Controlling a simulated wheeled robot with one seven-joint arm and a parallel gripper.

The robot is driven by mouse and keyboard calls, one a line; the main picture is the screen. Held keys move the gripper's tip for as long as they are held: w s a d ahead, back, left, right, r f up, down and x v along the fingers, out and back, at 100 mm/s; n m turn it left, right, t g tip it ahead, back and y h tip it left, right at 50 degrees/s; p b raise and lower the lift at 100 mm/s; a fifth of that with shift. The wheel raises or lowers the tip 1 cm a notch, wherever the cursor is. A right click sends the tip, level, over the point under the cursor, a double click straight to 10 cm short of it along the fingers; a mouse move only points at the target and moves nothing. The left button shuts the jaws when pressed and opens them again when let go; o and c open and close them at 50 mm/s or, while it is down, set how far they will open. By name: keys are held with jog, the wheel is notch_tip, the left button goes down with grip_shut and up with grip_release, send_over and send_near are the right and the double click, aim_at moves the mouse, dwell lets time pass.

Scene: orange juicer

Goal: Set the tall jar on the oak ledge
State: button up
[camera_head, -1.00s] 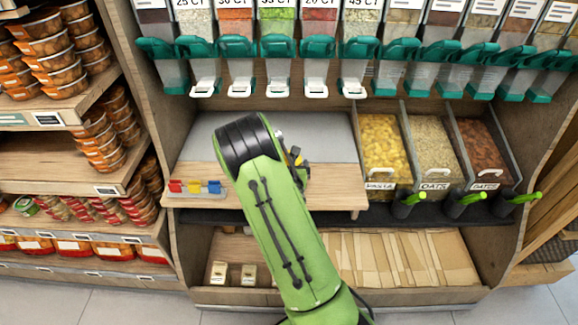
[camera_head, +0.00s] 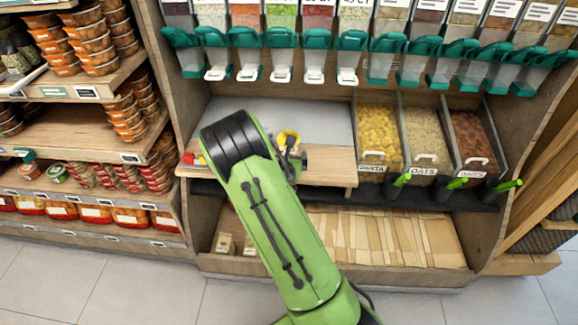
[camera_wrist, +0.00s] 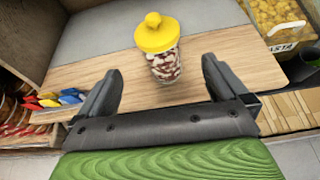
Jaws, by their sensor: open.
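The tall jar (camera_wrist: 163,62) is clear, with a yellow knobbed lid and dark red and white contents. In the wrist view it appears upright on the oak ledge (camera_wrist: 245,66), ahead of my gripper (camera_wrist: 160,72). The fingers are spread wide, one to each side of its lower part, with gaps on both sides. In the head view only the jar's yellow lid (camera_head: 288,137) shows clearly, just beyond my gripper (camera_head: 292,157). My green arm hides part of the oak ledge (camera_head: 332,168) there.
Red, yellow and blue clips (camera_wrist: 50,98) sit at the ledge's left. Bins of pasta (camera_head: 378,135), oats (camera_head: 427,140) and dates stand to the right. Teal-handled dispensers (camera_head: 283,38) hang above. A bare grey surface (camera_head: 325,112) lies behind the ledge.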

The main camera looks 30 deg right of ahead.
jog(key=s+a+r+m+g+y, duration=0.1)
jog(key=s+a+r+m+y, duration=0.1)
jog(key=s+a+r+m, duration=0.45)
jog(key=s+a+r+m+g+y, duration=0.2)
jog(key=s+a+r+m, duration=0.15)
jog(key=r+m, duration=0.55)
jog(key=s+a+r+m+y, duration=0.1)
jog(key=s+a+m, duration=0.2)
jog(key=s, duration=0.3)
jog(key=s+a+m+g+y, duration=0.1)
jog(key=s+a+m+y, duration=0.1)
jog(key=s+a+m, duration=0.2)
jog(key=s+a+r+m+y, duration=0.1)
jog(key=s+a+m, duration=0.3)
jog(key=s, duration=0.6)
jog(key=shift+s+r+m+g, duration=0.15)
jog(key=shift+r+m+g, duration=0.2)
jog(key=shift+m, duration=0.3)
notch_tip(320, 180, up, 9)
jog(key=p, duration=0.9)
jog(key=shift+r, duration=0.15)
